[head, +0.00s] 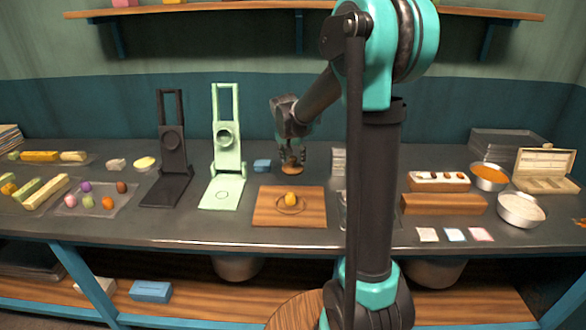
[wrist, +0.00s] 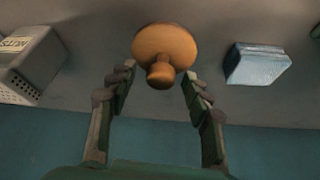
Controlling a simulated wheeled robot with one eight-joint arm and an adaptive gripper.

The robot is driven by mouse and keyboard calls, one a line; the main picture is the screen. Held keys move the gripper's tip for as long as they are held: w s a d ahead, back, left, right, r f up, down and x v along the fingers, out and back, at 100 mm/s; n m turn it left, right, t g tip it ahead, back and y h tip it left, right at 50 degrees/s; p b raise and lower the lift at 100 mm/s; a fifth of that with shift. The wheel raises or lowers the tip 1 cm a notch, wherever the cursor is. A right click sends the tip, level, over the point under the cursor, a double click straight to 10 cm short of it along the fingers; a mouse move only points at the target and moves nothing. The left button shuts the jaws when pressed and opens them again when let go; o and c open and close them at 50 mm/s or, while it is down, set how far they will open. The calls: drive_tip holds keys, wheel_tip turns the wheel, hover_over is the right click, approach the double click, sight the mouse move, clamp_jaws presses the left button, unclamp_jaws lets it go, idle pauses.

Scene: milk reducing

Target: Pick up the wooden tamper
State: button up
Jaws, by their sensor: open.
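The wooden tamper (wrist: 165,48) stands on the dark counter, a round orange-brown wooden piece with a small knob. In the head view the tamper (head: 292,168) shows just below my gripper (head: 292,152), partly covered by the fingers. In the wrist view my gripper (wrist: 157,88) is open, with one finger to each side of the tamper's knob. A gap shows between the knob and each finger, and I see no contact.
A blue block (wrist: 256,64) lies right of the tamper in the wrist view, a grey perforated box (wrist: 30,62) left. In the head view, a wooden board (head: 265,215) with a yellow piece lies in front, and a light green press (head: 225,160) stands left.

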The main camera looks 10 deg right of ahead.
drive_tip(key=shift+w+f, duration=0.1)
drive_tip(key=shift+f, duration=0.25)
clamp_jaws()
drive_tip(key=shift+r, duration=0.1)
